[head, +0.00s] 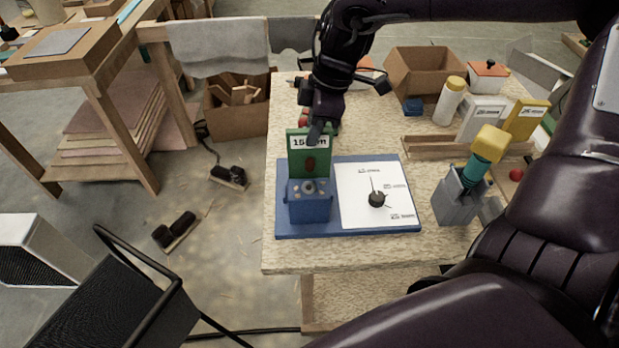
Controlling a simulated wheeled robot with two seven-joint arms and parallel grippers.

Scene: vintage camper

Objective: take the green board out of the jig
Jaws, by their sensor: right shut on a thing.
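The green board (308,167) stands upright with a white label marked "15" near its top and a dark reddish oval lower down. Its lower edge is hidden behind the front of the blue jig (309,208), so I cannot tell how deep it sits. The jig is on the left part of a blue base plate (350,233). My right gripper (319,133) comes down from behind and above and is shut on the board's top edge, slightly right of the middle. My left gripper is not in view.
A grey holder (458,203) with a yellow-topped tool (490,145) stands further right. A wooden rack (440,147), white bottle (449,105) and cardboard box (422,78) are behind. The table ends just left of the plate.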

